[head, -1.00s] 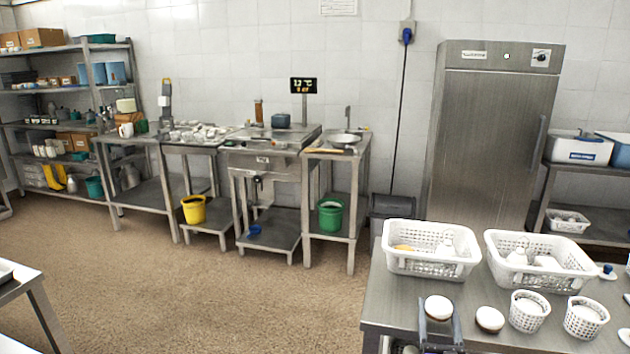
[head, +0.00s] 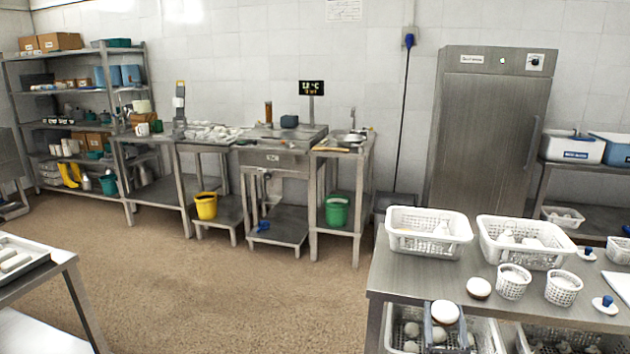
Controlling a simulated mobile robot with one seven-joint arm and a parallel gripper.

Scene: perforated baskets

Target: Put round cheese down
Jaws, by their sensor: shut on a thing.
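A round cheese (head: 445,309) with a white top and dark side is held between the two fingers of my gripper (head: 446,325). It shows in front of the steel table's (head: 400,277) front edge, with a lower crate behind and below it. A second similar round cheese (head: 479,288) rests on the tabletop, to the right of the held one and apart from it. The underside of the held cheese is hidden.
Two white perforated baskets (head: 430,250) (head: 525,259) stand at the back of the table. Two small white perforated cups (head: 513,285) (head: 563,291) stand right of the loose cheese. White crates (head: 489,337) sit below. The tabletop's front left is clear.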

